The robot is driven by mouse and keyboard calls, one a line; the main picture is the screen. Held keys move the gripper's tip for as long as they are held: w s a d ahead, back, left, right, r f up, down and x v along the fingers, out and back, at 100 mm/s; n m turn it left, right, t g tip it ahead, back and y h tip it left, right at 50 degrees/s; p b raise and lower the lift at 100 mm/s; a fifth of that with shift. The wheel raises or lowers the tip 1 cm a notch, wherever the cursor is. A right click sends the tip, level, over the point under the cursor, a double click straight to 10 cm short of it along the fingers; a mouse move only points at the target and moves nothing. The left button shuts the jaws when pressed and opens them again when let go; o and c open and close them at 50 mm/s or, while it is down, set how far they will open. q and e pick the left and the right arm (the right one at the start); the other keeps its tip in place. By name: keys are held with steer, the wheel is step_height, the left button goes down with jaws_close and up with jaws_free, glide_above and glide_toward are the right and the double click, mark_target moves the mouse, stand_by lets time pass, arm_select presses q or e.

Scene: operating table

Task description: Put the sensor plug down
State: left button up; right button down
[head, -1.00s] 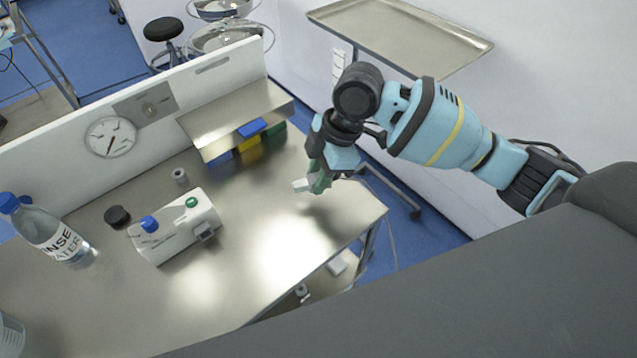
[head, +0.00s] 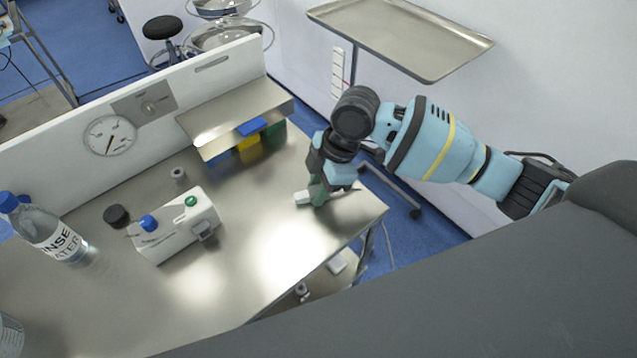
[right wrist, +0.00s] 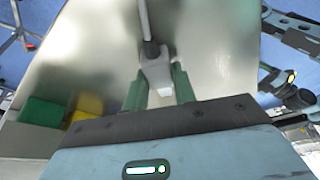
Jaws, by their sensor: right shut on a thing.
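The sensor plug (head: 303,197) is a small light-grey piece at the tip of my right gripper (head: 316,194) in the head view. The gripper is low over the right end of the steel table (head: 255,275). The gripper is shut on the plug. I cannot tell whether the plug touches the table. My left gripper is not in view.
A white box (head: 175,230) with blue and green knobs stands left of the gripper. A steel shelf (head: 235,115) over coloured bins is behind. A rinse water bottle (head: 48,235) stands at far left. The table between box and gripper is clear.

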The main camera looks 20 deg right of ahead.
steer(key=c, duration=1.1)
jaws_free()
steer(key=shift+c, duration=0.2)
steer(key=shift+r, duration=0.15)
steer(key=shift+r, duration=0.3)
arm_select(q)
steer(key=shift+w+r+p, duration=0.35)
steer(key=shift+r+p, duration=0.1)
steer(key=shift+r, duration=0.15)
arm_select(e)
steer(key=v, duration=1.2)
steer(key=shift+r, duration=0.2)
steer(key=shift+f, duration=0.1)
